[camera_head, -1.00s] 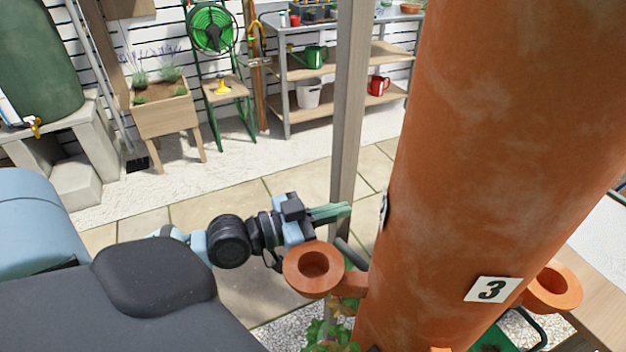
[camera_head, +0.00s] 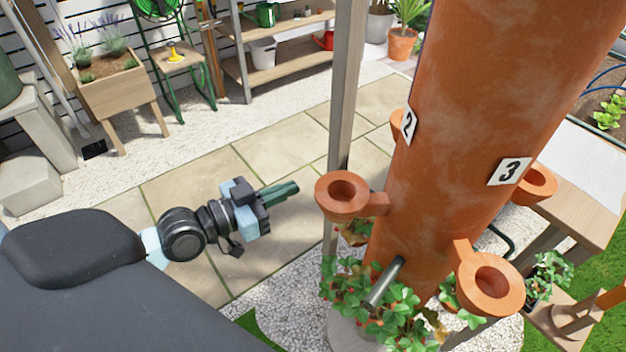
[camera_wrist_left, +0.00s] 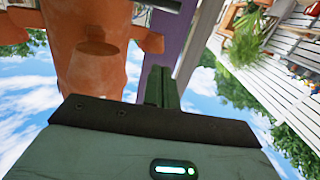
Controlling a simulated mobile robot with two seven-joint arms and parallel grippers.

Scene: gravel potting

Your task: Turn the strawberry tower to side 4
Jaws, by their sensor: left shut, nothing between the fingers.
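The strawberry tower (camera_head: 455,130) is a tall terracotta column on the right of the head view. Its label 3 (camera_head: 509,171) faces me, and label 2 (camera_head: 408,126) shows at its left edge. Cup-shaped pockets stick out, one on the left (camera_head: 343,194) and one low at the front (camera_head: 489,282). A grey metal bar (camera_head: 384,283) sticks out near its foot. My left gripper (camera_head: 284,193) is shut and empty, left of the left pocket and apart from it. The left wrist view shows the tower (camera_wrist_left: 92,70) upside down beyond the fingers (camera_wrist_left: 160,86). My right gripper is not in view.
A wooden post (camera_head: 345,100) stands just behind the left pocket. Strawberry plants (camera_head: 375,305) surround the tower's foot. A wooden bench (camera_head: 590,190) stands on the right. A planter (camera_head: 125,90) and shelves (camera_head: 285,65) stand at the back. Open paving (camera_head: 200,190) lies behind my left arm.

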